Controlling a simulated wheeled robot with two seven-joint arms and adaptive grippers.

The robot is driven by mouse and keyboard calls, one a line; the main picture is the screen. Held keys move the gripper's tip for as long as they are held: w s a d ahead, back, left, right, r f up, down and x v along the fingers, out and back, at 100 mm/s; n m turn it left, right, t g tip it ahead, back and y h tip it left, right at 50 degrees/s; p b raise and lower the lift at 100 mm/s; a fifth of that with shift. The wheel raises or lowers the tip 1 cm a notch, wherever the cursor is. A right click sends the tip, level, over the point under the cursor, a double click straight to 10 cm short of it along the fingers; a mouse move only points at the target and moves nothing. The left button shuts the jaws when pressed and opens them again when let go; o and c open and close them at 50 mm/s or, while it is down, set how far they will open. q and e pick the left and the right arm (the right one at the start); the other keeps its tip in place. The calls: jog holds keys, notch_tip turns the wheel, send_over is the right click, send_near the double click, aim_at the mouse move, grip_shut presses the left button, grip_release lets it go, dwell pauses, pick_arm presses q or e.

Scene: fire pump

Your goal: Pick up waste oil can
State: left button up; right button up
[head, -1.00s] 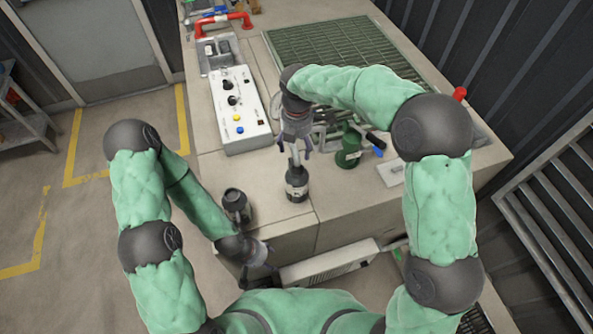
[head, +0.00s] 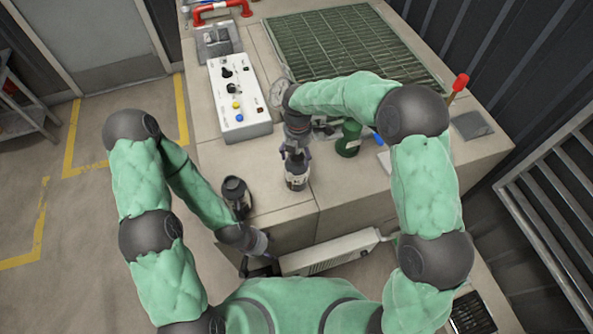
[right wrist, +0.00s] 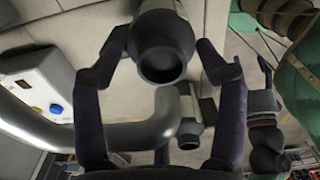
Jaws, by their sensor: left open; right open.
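A dark can with a pale label (head: 297,180) stands upright on the beige bench top near its front edge, in the head view. No readable marking tells whether it is the waste oil can. My right gripper (head: 297,156) is open directly above it, with the fingers around its top. In the right wrist view a dark round part (right wrist: 162,50) lies between the open fingers. A second dark can (head: 236,192) stands to the left on the bench corner. My left gripper (head: 260,265) is open and low, in front of the bench; its fingers are partly hidden.
A green can (head: 349,139) stands right of the right gripper. A white control box (head: 238,98) lies at the left, beside a green grating (head: 345,48). A red-tipped lever (head: 460,84) rises at the right. A curved grey pipe (right wrist: 140,132) passes close below the right fingers.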

jog(key=shift+f, duration=0.2)
grip_shut()
jog(key=shift+r, duration=0.1)
jog(key=shift+r, duration=0.2)
